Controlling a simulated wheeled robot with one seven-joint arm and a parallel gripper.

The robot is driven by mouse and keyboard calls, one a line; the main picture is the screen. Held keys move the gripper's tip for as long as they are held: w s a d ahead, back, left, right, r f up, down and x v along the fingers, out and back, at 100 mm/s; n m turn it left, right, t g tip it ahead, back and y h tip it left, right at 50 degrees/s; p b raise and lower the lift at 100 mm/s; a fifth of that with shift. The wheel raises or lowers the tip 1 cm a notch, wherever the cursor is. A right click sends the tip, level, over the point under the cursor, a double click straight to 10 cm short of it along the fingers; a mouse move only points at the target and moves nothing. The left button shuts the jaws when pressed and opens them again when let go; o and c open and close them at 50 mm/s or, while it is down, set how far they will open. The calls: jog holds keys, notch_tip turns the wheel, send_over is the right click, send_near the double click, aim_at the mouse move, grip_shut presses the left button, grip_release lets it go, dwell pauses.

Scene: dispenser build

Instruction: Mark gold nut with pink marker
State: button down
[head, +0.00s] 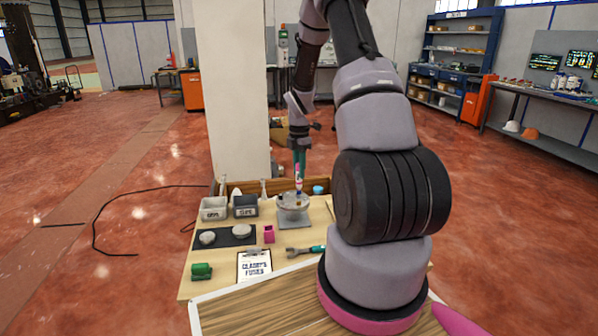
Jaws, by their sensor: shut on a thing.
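My gripper (299,163), with teal fingers, is at the back of the wooden table, pointing down. It is shut on a slim pink and white marker (298,177), which hangs roughly upright below the fingers. The marker's lower end is over a round grey device (292,203) on a square grey base, close to its top. I cannot tell whether the tip touches anything there. The gold nut is too small or hidden to make out.
Two small labelled bins (214,208) stand left of the device. A black mat (228,236) with round pale pieces, a pink block (269,234), a wrench (304,251), a clipboard (254,266) and a green block (201,271) lie nearer. A small blue cup (318,190) is behind right.

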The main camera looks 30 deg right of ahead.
aim_at(299, 189)
jog(key=shift+f, duration=1.35)
jog(key=shift+f, duration=0.75)
dwell(0.4)
jog(key=shift+s+a+f, duration=0.15)
jog(key=shift+s+a, duration=0.3)
jog(key=shift+a, duration=0.15)
dwell(1.0)
jog(key=shift+s+a, duration=0.15)
jog(key=shift+a, duration=0.3)
jog(key=shift+f, duration=0.7)
dwell(1.0)
jog(key=shift+r, duration=0.15)
jog(key=shift+r, duration=2.85)
